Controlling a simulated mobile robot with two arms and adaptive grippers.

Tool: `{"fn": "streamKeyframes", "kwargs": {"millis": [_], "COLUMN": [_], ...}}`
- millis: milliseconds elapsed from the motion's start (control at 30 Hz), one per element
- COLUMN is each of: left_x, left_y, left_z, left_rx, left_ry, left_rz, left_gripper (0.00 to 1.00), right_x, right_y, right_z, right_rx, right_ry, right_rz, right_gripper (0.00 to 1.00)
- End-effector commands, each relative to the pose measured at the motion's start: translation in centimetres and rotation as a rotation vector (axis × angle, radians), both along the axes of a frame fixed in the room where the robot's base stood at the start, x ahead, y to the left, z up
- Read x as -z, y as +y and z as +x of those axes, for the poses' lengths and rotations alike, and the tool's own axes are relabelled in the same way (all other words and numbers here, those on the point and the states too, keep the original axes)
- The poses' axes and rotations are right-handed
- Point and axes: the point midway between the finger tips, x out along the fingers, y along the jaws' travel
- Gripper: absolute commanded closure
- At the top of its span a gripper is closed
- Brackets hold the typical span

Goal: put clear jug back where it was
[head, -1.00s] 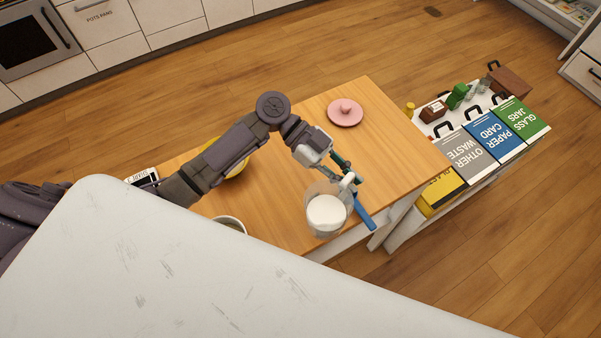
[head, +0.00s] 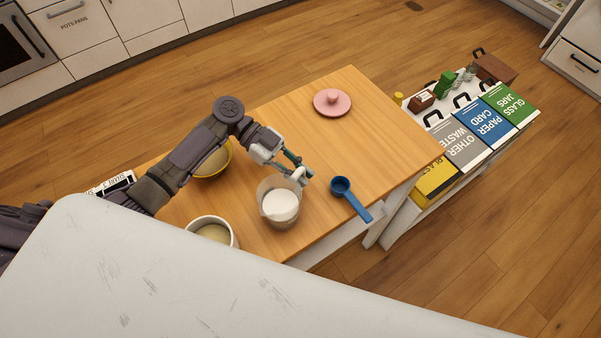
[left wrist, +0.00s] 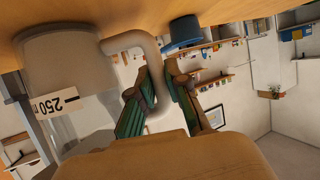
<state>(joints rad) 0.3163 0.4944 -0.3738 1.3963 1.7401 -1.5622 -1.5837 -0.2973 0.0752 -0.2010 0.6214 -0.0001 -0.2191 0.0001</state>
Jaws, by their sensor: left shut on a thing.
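The clear jug (head: 281,209) holds something white and is upright at the front part of the wooden counter top. My left gripper (head: 304,178) is shut on the jug's handle, at the jug's upper right side in the head view. In the left wrist view the jug (left wrist: 65,75) is at the left with a "250" label, and its handle passes between the fingers (left wrist: 160,105). I cannot tell whether the jug's base touches the wood. My right gripper is not in view.
A blue scoop (head: 342,187) lies right of the jug. A white bowl (head: 213,230) stands left of it, and a yellow bowl (head: 215,163) is behind my arm. A pink lid (head: 332,102) lies at the back. Labelled waste bins (head: 463,144) stand right. A pale surface (head: 180,280) fills the front.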

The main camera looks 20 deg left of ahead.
Motion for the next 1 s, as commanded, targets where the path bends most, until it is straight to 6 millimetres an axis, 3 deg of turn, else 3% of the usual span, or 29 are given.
{"fn": "streamKeyframes", "kwargs": {"millis": [267, 300, 433, 833, 1000], "left_x": [0.2, 0.2, 0.2, -0.5, -0.7], "left_y": [0.0, 0.0, 0.0, 0.0, 2.7], "left_z": [0.0, 0.0, 0.0, 0.0, 0.7], "left_rx": [0.0, 0.001, 0.001, 0.0, -0.001], "left_ry": [0.0, -0.001, -0.001, 0.0, -0.003], "left_rz": [-0.002, 0.0, 0.0, 0.0, 0.004], "left_gripper": [1.0, 0.82, 0.6, 0.6, 0.6], "right_x": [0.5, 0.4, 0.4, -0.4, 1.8], "right_y": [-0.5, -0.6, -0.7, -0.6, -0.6], "right_z": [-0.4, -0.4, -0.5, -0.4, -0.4], "right_rx": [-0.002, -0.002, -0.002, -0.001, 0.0], "right_ry": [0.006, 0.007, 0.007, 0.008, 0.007], "right_rz": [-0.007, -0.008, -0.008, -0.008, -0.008], "right_gripper": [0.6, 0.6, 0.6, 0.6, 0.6]}}
